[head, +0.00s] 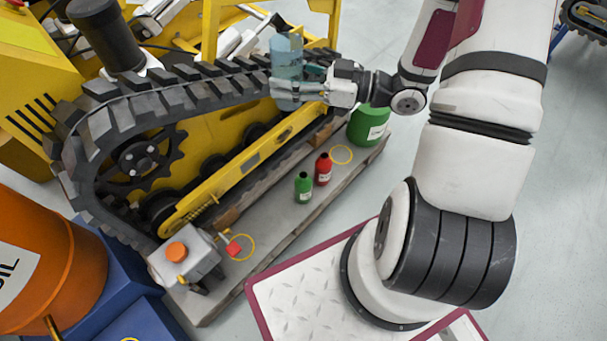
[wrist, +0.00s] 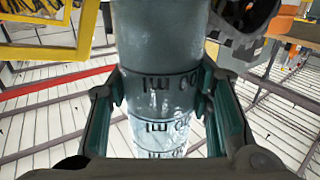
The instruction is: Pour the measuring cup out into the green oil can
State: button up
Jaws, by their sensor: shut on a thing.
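The clear measuring cup (head: 287,62) with a bluish tint is held in my gripper (head: 292,88), above the dark track. It looks close to upright in the head view. In the wrist view the cup (wrist: 160,45) sits between both fingers, with its printed marks upside down. It looks grey and cloudy at the top of that picture and clearer below. A small green can (head: 304,188) with a dark cap stands on the grey platform, well below and apart from the cup. A larger green container (head: 368,125) stands behind it, partly hidden by my arm.
A red bottle (head: 323,168) stands close beside the small green can. The yellow tracked carrier's track (head: 130,108) rises on the left. A grey unit with an orange cap (head: 185,260) is at the platform's near end, near an orange drum (head: 45,262). Floor at right is clear.

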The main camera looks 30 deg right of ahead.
aim_at(302, 182)
jog(key=k, duration=0.6)
jog(key=l+u, duration=0.1)
jog(key=u, duration=0.9)
jog(key=k+l, duration=0.25)
jog(key=l, duration=0.25)
jog(key=k+l+u, duration=0.15)
jog(key=l, duration=0.3)
jog(key=k+l, duration=0.4)
jog(key=l+u, duration=0.05)
jog(key=l, duration=0.05)
